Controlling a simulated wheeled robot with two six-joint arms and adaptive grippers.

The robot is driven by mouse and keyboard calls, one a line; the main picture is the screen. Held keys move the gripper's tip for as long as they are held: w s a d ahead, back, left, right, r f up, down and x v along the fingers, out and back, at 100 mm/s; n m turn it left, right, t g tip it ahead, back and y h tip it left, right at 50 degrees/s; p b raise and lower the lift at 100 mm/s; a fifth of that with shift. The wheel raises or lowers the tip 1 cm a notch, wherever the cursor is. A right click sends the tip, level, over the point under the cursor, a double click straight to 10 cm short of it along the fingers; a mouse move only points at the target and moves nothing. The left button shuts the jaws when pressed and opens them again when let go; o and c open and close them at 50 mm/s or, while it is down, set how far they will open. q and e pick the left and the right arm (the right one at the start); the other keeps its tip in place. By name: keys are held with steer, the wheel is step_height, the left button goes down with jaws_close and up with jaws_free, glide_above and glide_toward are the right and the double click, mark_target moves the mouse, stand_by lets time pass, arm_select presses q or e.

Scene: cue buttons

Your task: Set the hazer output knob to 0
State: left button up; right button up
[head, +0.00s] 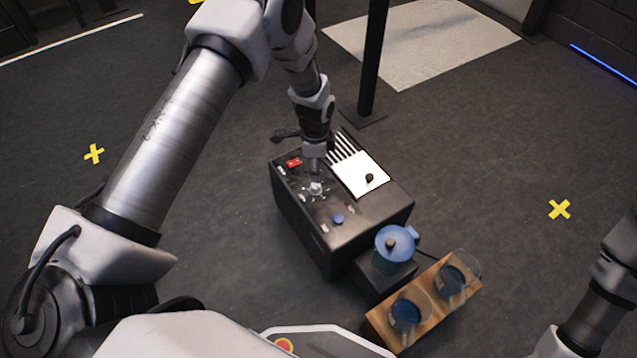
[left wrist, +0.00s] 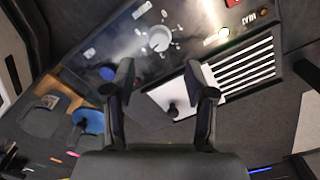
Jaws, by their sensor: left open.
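The hazer (head: 325,243) is a black box on the dark floor. Its output knob (left wrist: 159,38) is light grey and round with marks around it, and sits on the top panel. The knob also shows in the head view (head: 316,188), partly under my left gripper (head: 314,177). In the left wrist view my left gripper (left wrist: 160,82) has its two dark fingers apart, with nothing between them. The knob lies just beyond the fingertips; contact cannot be told. The marks are too small to read. My right gripper is not in view; only part of the right arm shows.
The panel has a red switch (head: 294,162), a blue button (head: 338,219), a white plate (head: 361,176) and vent slots. A blue-lidded jug (head: 395,240) and a wooden holder (head: 383,326) with two blue-filled vessels stand at the front right. A black post (head: 374,60) rises behind.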

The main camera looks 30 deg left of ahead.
mark_target(316, 186)
arm_select(q)
step_height(316, 186, down, 8)
steer(key=b, duration=0.2)
steer(key=shift+r+b, duration=0.2)
steer(key=shift+b, duration=0.15)
jaws_close()
